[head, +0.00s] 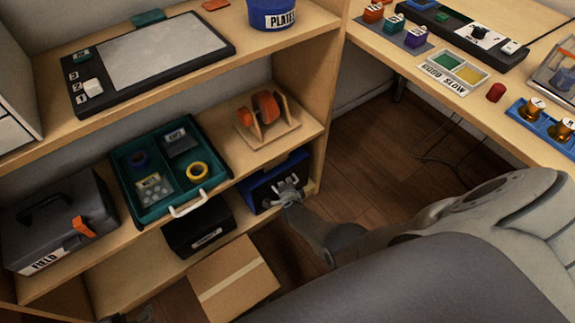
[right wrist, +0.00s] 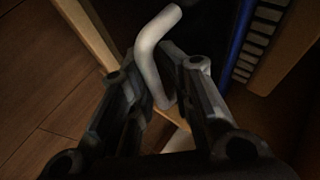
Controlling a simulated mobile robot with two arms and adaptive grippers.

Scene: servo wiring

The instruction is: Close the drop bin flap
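The blue drop bin (head: 292,162) sits at the right end of the lower shelf. Its flap appears as a dark panel with a blue edge (head: 254,199) on the front, and seems to lean outward; its exact angle is hard to tell. My right gripper (head: 288,188) is at the flap's front. In the right wrist view, a pale bent handle (right wrist: 154,55) passes between the fingers of my right gripper (right wrist: 153,60), which look closed around it. The blue edge (right wrist: 240,38) shows to the right. My left gripper is not in clear view.
A teal tray (head: 122,178) with a white handle overhangs the shelf to the left. The shelf's side panel (head: 318,150) is close to the bin's right. Open floor (head: 380,150) lies beyond.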

